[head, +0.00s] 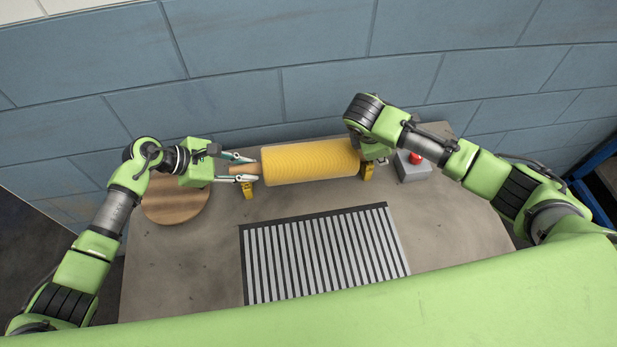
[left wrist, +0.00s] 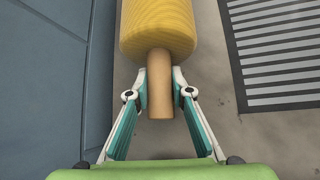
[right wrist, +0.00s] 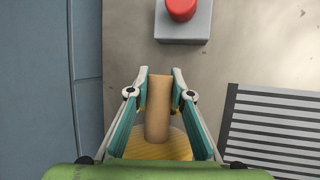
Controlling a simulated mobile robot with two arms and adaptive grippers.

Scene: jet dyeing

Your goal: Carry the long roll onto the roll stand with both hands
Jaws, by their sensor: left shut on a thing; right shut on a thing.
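The long roll (head: 310,162) is yellow with a bare tan core at its ends and lies level, left to right, near the wall. My left gripper (head: 257,169) is shut on the left core end, which also shows between its fingers in the left wrist view (left wrist: 159,90). My right gripper (right wrist: 160,80) is shut on the right core end; in the head view its arm hides most of it. The roll stand shows as a yellow left support (head: 248,190) and right support (head: 366,172), at the roll's two ends. I cannot tell whether the core touches them.
A grey box with a red button (head: 416,158) stands just right of the right support. A round wooden board (head: 175,206) lies at the left. A striped grey-and-black panel (head: 322,254) lies in front of the roll. The blue block wall (head: 330,90) is close behind.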

